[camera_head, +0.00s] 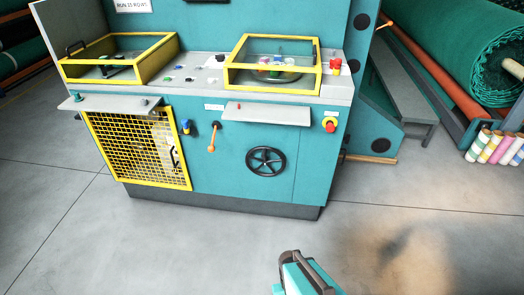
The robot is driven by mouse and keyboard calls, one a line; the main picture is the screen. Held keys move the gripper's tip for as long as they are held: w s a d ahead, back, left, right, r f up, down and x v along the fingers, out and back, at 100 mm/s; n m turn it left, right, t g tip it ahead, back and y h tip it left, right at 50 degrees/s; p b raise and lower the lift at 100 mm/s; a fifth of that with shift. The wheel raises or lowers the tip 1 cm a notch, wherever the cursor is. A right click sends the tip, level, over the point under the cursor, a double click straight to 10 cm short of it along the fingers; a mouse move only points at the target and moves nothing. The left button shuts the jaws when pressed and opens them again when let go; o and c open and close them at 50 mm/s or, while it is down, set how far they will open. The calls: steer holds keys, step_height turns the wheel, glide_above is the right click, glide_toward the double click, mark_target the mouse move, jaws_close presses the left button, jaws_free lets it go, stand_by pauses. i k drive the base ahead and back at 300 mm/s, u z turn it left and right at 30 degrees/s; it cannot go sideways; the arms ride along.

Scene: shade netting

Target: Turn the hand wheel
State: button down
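The hand wheel (265,161) is a black spoked wheel. It is mounted on the teal front panel of the machine (225,165), right of centre, below a grey shelf (267,114). Its face is fully visible and nothing touches it. A teal and dark grey part of my own arm shows at the bottom edge, in front of the machine and well apart from the wheel. I cannot make out my gripper's fingers in this view.
An orange-handled lever (212,138) is left of the wheel and a red knob on yellow (330,125) is up right. A yellow mesh door (135,147) is at left. The floor (190,240) in front is clear.

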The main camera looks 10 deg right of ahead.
mark_target(265, 160)
steer(key=i, duration=0.9)
steer(key=z, duration=0.05)
